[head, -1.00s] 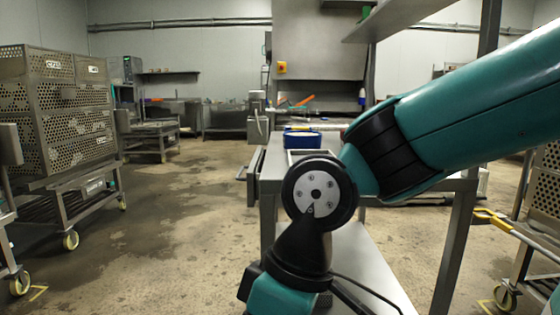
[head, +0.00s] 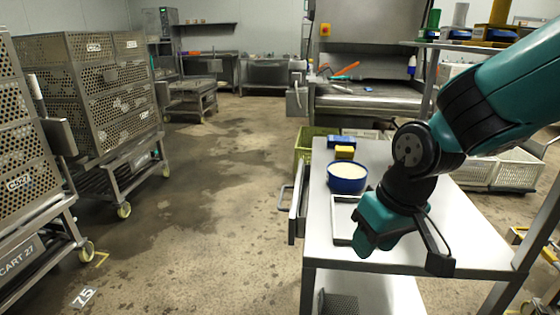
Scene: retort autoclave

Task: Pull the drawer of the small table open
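The small table (head: 452,232) has a bare metal top and stands at the right in the head view. Its drawer front (head: 298,208) is a narrow panel on the table's left side, close to the table edge. A bar handle (head: 284,199) sticks out to the left of it. I cannot tell whether the drawer is fully shut. My arm reaches in from the right, and its end hangs over the tabletop, right of the drawer and apart from the handle.
On the tabletop are a blue bowl (head: 347,178) with pale contents, a yellow block (head: 345,152), a blue item (head: 341,141) and a white frame (head: 343,228) partly behind my arm. A green bin (head: 305,148) stands behind the table. The floor left of the drawer is free, up to the crate carts (head: 100,150).

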